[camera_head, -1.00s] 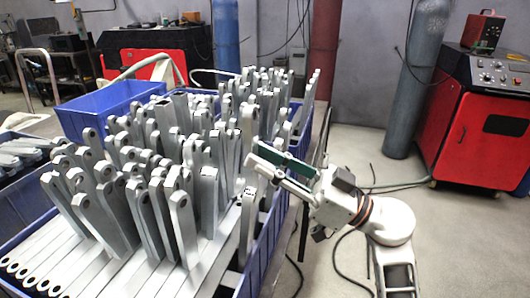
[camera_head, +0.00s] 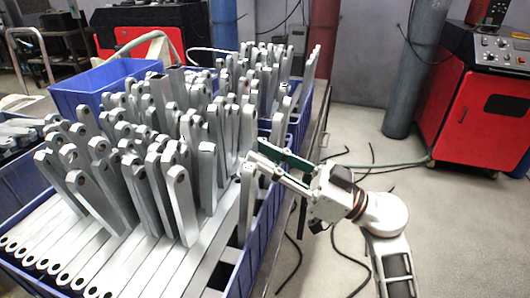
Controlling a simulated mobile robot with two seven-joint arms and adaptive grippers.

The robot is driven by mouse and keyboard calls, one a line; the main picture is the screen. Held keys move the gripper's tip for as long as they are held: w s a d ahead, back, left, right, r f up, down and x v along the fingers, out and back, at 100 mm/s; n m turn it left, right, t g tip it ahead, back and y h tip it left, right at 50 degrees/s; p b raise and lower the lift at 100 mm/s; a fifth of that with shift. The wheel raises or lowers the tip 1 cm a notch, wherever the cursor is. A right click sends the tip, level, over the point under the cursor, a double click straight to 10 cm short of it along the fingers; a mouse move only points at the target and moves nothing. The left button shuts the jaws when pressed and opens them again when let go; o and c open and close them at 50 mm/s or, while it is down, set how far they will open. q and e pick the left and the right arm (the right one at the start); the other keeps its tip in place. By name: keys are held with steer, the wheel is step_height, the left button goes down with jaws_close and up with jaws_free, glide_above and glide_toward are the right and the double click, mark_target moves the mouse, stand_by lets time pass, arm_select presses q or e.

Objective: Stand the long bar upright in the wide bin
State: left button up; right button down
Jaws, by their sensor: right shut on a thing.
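My right gripper (camera_head: 262,164) is at the right side of the wide blue bin (camera_head: 262,232), near its right wall. It is shut on a grey galvanized bar (camera_head: 246,202) with a rounded end at the top. The bar stands about upright, inside the bin's right edge. Its lower end is hard to make out, so I cannot tell whether it touches the bin floor. Several similar bars (camera_head: 178,205) stand upright close to its left. My left gripper is not in view.
More bars lie flat along the bin's front (camera_head: 60,245). Another blue bin (camera_head: 100,88) stands behind at the left. A red machine (camera_head: 460,135) and blue gas cylinder (camera_head: 410,85) stand at the right. Cables cross the open floor (camera_head: 440,235).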

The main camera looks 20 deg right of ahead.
steer(key=c, duration=1.7)
jaws_free()
steer(key=v, duration=1.2)
steer(key=shift+r, duration=0.1)
